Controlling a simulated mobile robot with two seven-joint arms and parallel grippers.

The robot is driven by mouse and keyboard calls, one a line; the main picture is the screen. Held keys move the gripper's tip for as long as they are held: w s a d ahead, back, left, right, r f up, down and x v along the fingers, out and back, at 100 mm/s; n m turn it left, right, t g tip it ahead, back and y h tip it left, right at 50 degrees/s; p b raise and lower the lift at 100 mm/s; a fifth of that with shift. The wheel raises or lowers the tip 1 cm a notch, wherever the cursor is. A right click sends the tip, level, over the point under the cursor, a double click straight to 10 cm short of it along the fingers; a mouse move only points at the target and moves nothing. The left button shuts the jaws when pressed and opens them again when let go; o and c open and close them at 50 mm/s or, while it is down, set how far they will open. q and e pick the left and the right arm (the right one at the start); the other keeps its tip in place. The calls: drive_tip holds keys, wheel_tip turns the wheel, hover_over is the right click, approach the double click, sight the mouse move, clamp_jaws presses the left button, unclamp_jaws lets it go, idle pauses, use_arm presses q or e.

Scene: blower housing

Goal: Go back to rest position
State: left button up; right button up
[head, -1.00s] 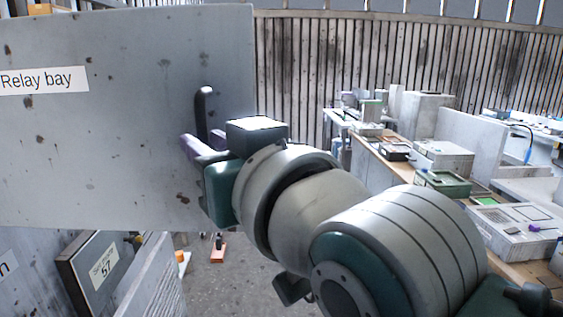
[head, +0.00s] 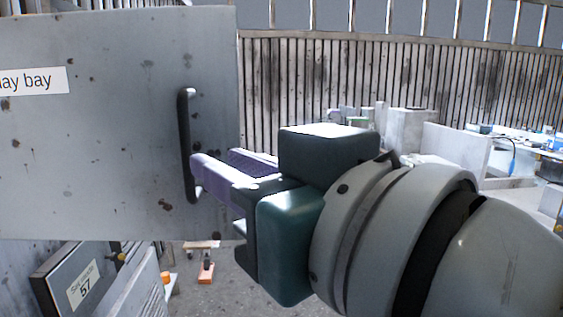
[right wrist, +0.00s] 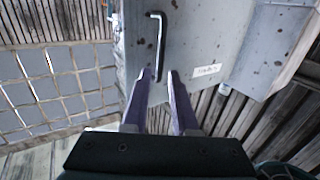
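A large grey door (head: 110,150) with a "Relay bay" label fills the left of the head view. Its black bar handle (head: 186,150) is near the door's right edge; the handle also shows in the right wrist view (right wrist: 160,40). My right gripper (head: 197,172) has purple fingers, with their tips close beside the lower half of the handle. Whether a finger touches the handle cannot be told. My left gripper is not in view.
Below the door stands a grey panel (head: 80,285) with a label reading 57. Small orange items (head: 206,272) are on the floor. At the right, behind my right arm, are benches with grey boxes (head: 455,150). A slatted wall (head: 300,90) closes the back.

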drive_tip(key=s+d+f+m+g+h+p, duration=0.2)
drive_tip(key=s+d+f+g+h+p, duration=0.3)
drive_tip(key=s+d, duration=0.4)
drive_tip(key=s+d+f+m+g+h+p, duration=0.3)
drive_tip(key=s+d+f+g+h+p, duration=0.2)
drive_tip(key=s+d, duration=0.5)
drive_tip(key=d, duration=0.4)
drive_tip(key=shift+s+f+m+h+p, duration=0.3)
drive_tip(key=shift+f+h, duration=0.05)
drive_tip(key=shift+h, duration=0.05)
drive_tip(key=shift+a, duration=0.1)
